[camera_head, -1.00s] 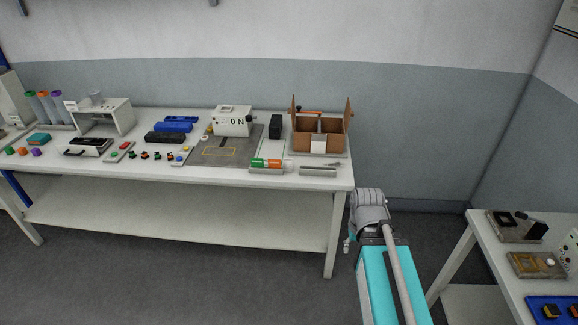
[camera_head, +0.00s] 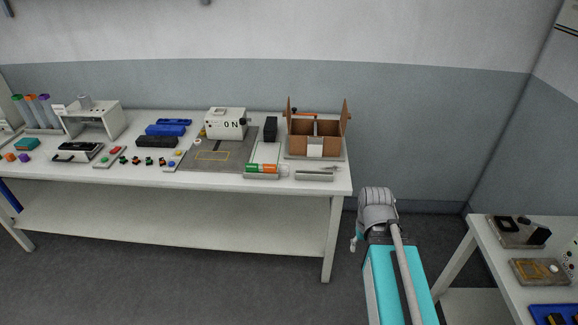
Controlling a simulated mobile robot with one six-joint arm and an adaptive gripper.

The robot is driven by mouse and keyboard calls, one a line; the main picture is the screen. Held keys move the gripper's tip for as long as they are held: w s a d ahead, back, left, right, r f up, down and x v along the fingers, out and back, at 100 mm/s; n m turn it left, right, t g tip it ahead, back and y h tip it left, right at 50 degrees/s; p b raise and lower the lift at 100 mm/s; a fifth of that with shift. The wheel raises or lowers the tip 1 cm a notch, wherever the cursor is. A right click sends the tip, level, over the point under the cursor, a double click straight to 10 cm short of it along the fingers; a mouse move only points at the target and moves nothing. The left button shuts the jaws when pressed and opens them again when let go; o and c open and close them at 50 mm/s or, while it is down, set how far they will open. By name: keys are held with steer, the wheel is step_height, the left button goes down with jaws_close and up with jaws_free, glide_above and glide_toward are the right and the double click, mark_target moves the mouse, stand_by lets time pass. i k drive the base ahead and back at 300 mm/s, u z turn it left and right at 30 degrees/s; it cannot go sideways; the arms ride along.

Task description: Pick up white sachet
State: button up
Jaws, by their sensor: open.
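I cannot make out a white sachet for certain. A white rectangular patch (camera_head: 315,148) shows at the front of the open cardboard box (camera_head: 298,143), at the right end of the long bench. I cannot tell whether it is a sachet or part of the box. My arm's grey and cyan links show at the lower right, in front of the bench's right end. My gripper cannot be made out.
The long white bench (camera_head: 120,178) also holds a white box marked "ON" (camera_head: 225,122), a grey mat (camera_head: 235,160), a black block (camera_head: 270,129), blue and black cases and small coloured parts. A second table (camera_head: 490,255) with fixtures stands at the right. Open floor lies between them.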

mark_target(283, 167)
steer(key=i, duration=0.85)
steer(key=u, duration=0.05)
